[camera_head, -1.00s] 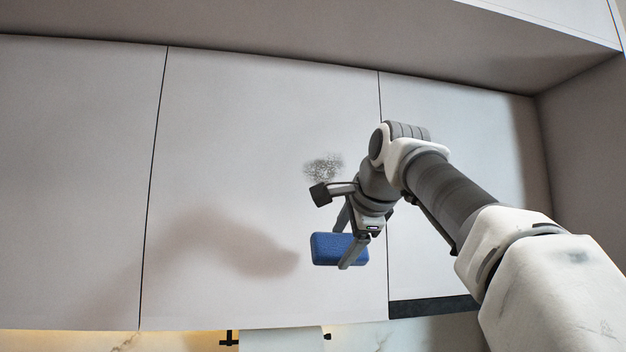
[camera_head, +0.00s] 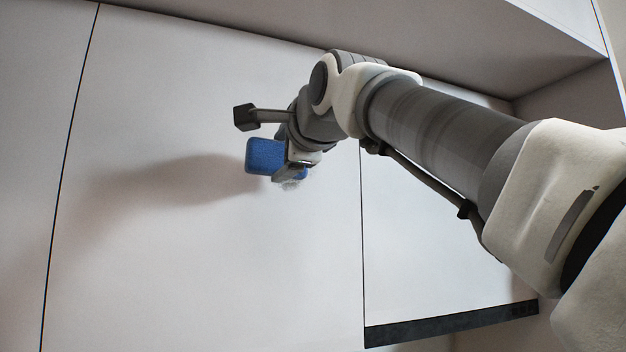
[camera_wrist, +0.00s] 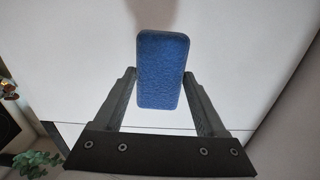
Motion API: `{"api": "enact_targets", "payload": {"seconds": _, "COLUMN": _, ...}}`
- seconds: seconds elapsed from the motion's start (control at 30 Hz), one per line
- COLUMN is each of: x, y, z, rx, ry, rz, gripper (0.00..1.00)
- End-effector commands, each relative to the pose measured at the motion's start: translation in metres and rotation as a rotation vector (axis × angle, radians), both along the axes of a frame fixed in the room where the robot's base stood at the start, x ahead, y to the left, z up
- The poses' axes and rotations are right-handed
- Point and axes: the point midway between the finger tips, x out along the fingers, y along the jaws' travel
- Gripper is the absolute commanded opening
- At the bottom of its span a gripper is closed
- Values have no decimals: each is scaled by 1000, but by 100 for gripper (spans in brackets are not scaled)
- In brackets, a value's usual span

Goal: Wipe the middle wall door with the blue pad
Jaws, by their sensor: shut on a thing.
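The blue pad (camera_head: 264,156) is held in my gripper (camera_head: 288,160), in front of the middle wall door (camera_head: 200,260). In the wrist view the blue pad (camera_wrist: 161,72) stands between the two dark fingers of my gripper (camera_wrist: 160,85), which are shut on its sides. The door is a plain pale panel between two dark seams.
A left door (camera_head: 35,120) and a right door (camera_head: 430,240) flank the middle one. An overhanging panel (camera_head: 450,45) runs above the doors, and a side wall (camera_head: 570,105) closes the right. A plant (camera_wrist: 35,162) shows at the wrist view's lower left.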

Motion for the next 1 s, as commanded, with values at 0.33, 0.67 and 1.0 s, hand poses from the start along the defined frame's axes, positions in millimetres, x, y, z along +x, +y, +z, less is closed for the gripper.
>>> {"api": "enact_targets", "payload": {"seconds": 0.33, "x": 17, "y": 8, "z": 2, "rx": 3, "ry": -5, "rz": -1, "gripper": 29}}
{"api": "enact_targets", "payload": {"seconds": 0.67, "x": 46, "y": 22, "z": 2, "rx": 3, "ry": -6, "rz": -1, "gripper": 29}}
{"api": "enact_targets", "payload": {"seconds": 1.0, "x": 54, "y": 26, "z": 0, "rx": 3, "ry": -6, "rz": -1, "gripper": 29}}
